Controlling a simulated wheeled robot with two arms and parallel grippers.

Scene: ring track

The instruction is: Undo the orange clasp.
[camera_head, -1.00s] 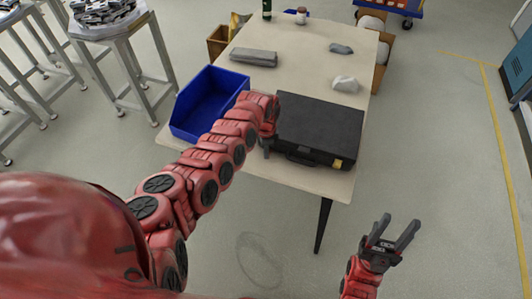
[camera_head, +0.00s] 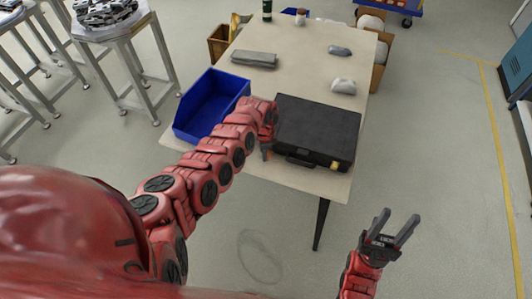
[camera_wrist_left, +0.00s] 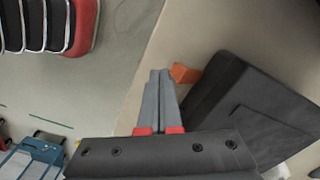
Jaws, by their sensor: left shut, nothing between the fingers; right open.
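A black case (camera_head: 316,128) lies closed on the table, its handle on the near side. In the left wrist view, its dark body (camera_wrist_left: 245,105) fills the right side. An orange clasp (camera_wrist_left: 185,73) juts out at the case's edge there. My left gripper (camera_wrist_left: 160,74) is shut and empty, its fingertips just left of the clasp; I cannot tell whether they touch it. In the head view, my left gripper (camera_head: 266,151) is at the case's near left corner and mostly hides the clasp. A yellow clasp (camera_head: 335,165) is at the near right. My right gripper (camera_head: 391,231) is open and empty, off the table.
A blue bin (camera_head: 205,105) stands left of the case, close to my left arm. The table (camera_head: 290,68) also holds a grey block (camera_head: 254,59), a white lump (camera_head: 343,86) and a grey lump (camera_head: 339,50).

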